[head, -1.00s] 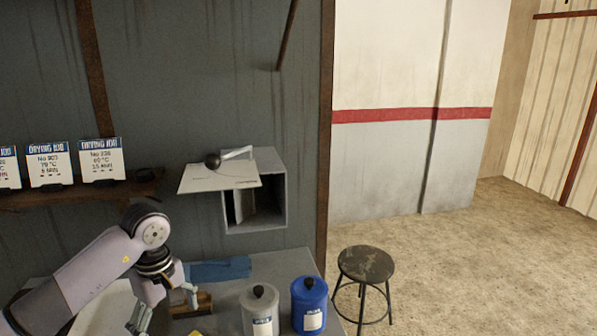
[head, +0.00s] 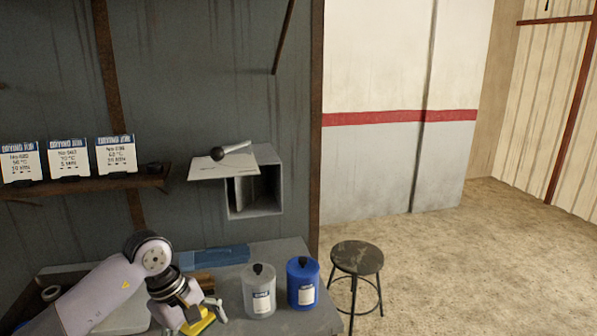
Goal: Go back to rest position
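My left gripper (head: 194,318) is low in the head view, above the left part of the grey workbench (head: 298,252), pointing down. One finger shows on its right side and stands apart from the wrist; the other finger is mostly hidden. It looks open. A yellow object (head: 201,322) shows just below and between the fingers, and I see no clear grip on it. My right gripper is not in view.
A grey jar (head: 258,292) and a blue jar (head: 303,284) stand on the bench right of the gripper. An open wall box (head: 266,188) hangs above. Sign cards (head: 116,155) stand on a shelf. A stool (head: 357,262) stands on open floor at right.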

